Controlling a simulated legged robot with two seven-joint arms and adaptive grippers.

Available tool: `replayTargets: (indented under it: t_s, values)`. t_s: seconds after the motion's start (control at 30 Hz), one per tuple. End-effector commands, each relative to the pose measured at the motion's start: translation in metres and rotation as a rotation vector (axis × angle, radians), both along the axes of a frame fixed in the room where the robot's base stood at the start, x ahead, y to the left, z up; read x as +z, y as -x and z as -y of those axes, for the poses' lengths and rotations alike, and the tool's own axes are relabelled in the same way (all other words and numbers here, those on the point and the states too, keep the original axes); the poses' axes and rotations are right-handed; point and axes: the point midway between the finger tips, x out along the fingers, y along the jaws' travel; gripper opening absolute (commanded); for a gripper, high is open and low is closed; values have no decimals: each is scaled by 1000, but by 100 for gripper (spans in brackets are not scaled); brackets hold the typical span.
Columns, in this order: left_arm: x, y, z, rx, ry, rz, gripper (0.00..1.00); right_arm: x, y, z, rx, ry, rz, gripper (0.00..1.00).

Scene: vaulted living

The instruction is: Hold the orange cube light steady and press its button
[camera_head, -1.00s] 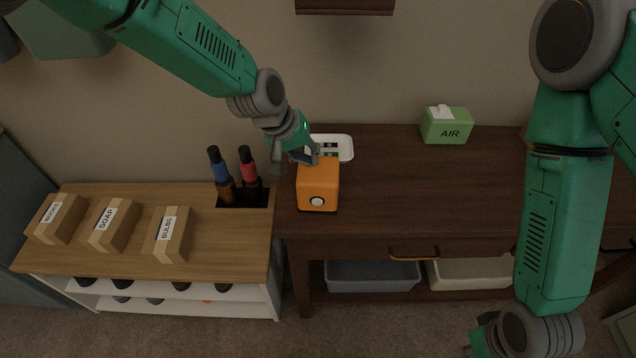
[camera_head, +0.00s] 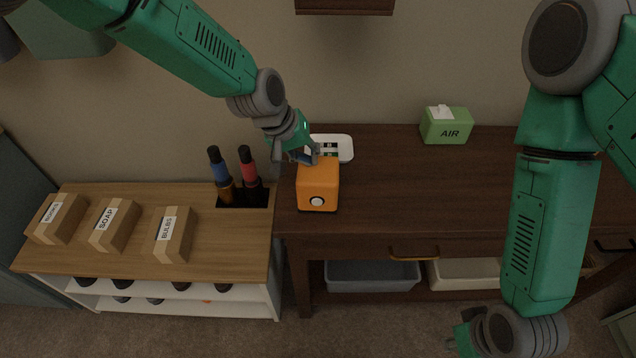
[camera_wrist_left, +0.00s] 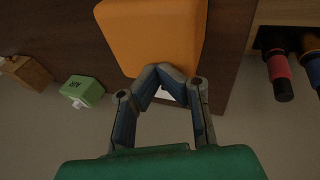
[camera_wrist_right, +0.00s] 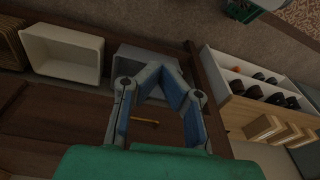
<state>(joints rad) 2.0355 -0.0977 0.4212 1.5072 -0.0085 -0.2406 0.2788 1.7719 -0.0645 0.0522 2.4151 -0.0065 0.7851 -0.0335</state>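The orange cube light (camera_head: 318,178) stands upright on the dark wooden table, near its left end. Its round white button (camera_head: 316,202) is on the face toward me. My left gripper (camera_head: 308,154) is at the cube's upper back left edge. In the left wrist view its fingertips (camera_wrist_left: 160,72) are together and overlap the edge of the orange cube (camera_wrist_left: 155,35); I cannot tell whether they touch it. My right gripper (camera_head: 458,343) is low at the bottom of the head view, away from the cube. In the right wrist view its fingertips (camera_wrist_right: 160,70) are together and empty.
A white tray (camera_head: 345,147) lies behind the cube. The table right of the cube is clear.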

Motion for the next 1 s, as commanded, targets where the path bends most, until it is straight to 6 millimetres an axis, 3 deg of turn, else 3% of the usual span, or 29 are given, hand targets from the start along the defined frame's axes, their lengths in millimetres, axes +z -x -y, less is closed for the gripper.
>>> replayTargets:
  t_s: [0.27,0.4,0.6,0.8,1.0]
  values:
    - [0,0,0,0,0,-1,0,0,-71,-110,168,-191,316,0]
    - [0,0,0,0,0,0,0,17,-104,-168,221,-283,496,0]
    - [0,0,0,0,-1,0,0,49,-135,-231,245,-376,709,0]
    - [0,0,0,0,-1,0,0,69,-150,-259,241,-416,819,0]
    - [0,0,0,0,-1,-1,0,73,-163,-262,239,-421,838,0]
